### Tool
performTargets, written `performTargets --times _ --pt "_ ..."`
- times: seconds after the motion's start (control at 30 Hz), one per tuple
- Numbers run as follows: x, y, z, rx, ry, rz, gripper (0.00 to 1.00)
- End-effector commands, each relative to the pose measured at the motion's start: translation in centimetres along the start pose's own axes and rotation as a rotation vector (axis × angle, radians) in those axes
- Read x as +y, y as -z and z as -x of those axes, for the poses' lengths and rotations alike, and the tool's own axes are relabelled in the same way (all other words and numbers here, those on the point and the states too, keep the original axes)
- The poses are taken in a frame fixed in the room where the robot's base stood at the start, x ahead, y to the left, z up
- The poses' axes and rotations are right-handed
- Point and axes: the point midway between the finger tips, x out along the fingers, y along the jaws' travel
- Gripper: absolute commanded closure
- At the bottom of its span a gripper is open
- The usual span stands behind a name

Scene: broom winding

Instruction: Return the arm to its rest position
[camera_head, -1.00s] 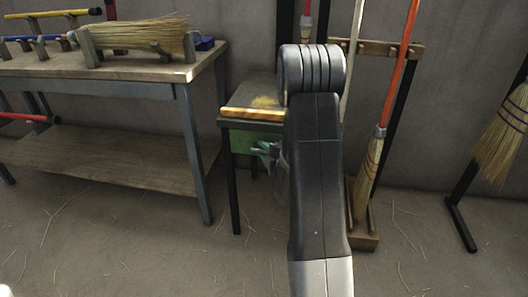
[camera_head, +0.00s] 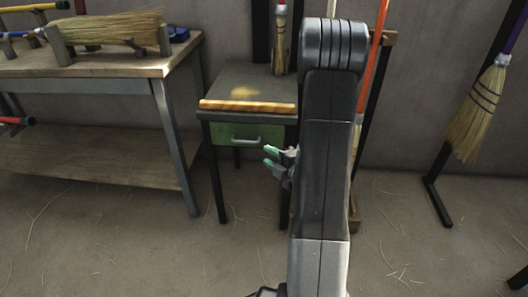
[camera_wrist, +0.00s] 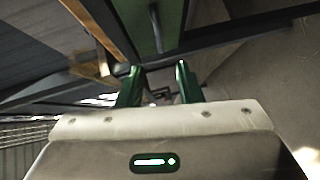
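My gripper (camera_head: 279,160) shows in the head view as green-tipped fingers beside my upright arm, in front of the small table's green drawer (camera_head: 246,135). Much of the gripper is hidden behind my arm. In the wrist view my gripper (camera_wrist: 159,84) has its two green fingers apart, with nothing seen held between them. My arm is folded upright in the middle of the head view and covers part of the broom rack behind it.
The small table (camera_head: 246,88) with a wooden front edge stands behind my gripper. A workbench (camera_head: 95,66) bearing a straw broom head (camera_head: 110,28) is at left. A broom with a purple handle (camera_head: 503,40) hangs at right. The straw-littered floor (camera_head: 120,250) has free room.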

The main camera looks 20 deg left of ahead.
Motion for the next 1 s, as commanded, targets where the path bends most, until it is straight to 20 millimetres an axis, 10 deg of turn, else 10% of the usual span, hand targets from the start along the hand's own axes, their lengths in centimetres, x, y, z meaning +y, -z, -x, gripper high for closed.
performTargets --times 0.53,1.0 --pt "0.0 0.0 -0.5 0.002 -0.001 0.002 0.68" --pt "-0.1 0.2 -8.7 0.006 -0.003 0.003 0.68"
